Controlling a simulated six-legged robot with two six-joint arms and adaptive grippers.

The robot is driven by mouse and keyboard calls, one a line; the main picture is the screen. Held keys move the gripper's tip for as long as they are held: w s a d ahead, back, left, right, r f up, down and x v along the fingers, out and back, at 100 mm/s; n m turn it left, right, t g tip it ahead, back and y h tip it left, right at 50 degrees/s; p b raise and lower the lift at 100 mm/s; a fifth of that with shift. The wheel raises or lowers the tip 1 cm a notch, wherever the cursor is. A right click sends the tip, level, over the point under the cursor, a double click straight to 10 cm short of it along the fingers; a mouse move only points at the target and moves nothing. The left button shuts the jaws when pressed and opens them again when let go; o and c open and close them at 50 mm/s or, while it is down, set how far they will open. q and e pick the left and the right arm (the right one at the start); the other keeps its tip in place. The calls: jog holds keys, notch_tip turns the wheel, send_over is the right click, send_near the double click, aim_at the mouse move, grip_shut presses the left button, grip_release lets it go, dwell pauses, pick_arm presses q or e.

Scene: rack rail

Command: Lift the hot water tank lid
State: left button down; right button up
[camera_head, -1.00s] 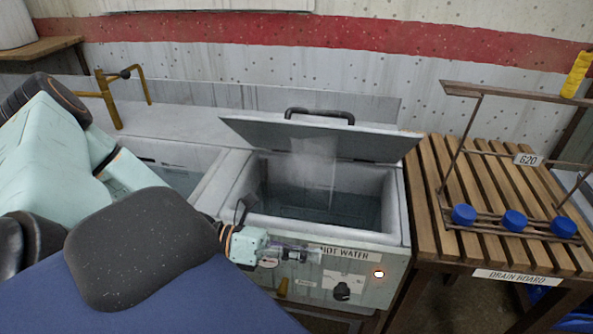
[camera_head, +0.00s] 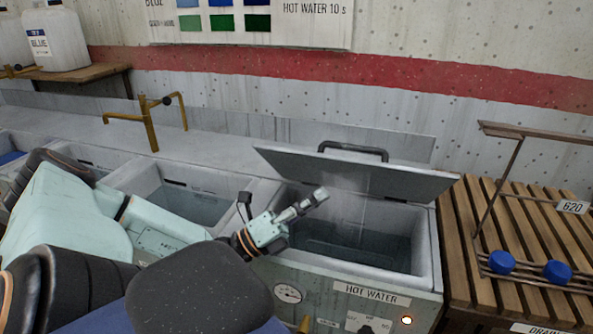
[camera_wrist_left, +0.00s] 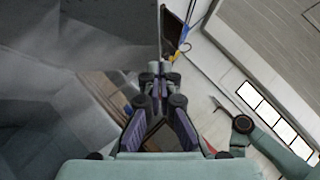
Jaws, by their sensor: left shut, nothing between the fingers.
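The hot water tank (camera_head: 352,284) stands at the centre of the head view, with a "HOT WATER" label and a lit orange lamp on its front. Its grey lid (camera_head: 405,183) is raised and tilted up at the back, with a dark handle (camera_head: 352,151) on top. Water shows inside the tank. My left gripper (camera_head: 318,196) is over the left part of the tank opening, in front of the raised lid. It is shut and empty. It also shows shut in the left wrist view (camera_wrist_left: 158,70). I cannot tell whether it touches the lid.
A slatted drain board (camera_head: 468,225) with a rack and blue caps (camera_head: 502,262) stands right of the tank. Open basins (camera_head: 188,205) lie to the left, with a brass tap (camera_head: 148,125) behind. A white jug (camera_head: 58,42) stands on a shelf at the upper left.

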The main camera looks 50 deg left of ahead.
aim_at(346, 161)
pick_arm(q)
jog(key=w+r, duration=0.3)
jog(key=w, duration=0.1)
jog(key=shift+w+a+r+p, duration=0.1)
jog(key=shift+a+r+p, duration=0.2)
jog(key=shift+a+r, duration=0.1)
jog(key=shift+w, duration=0.1)
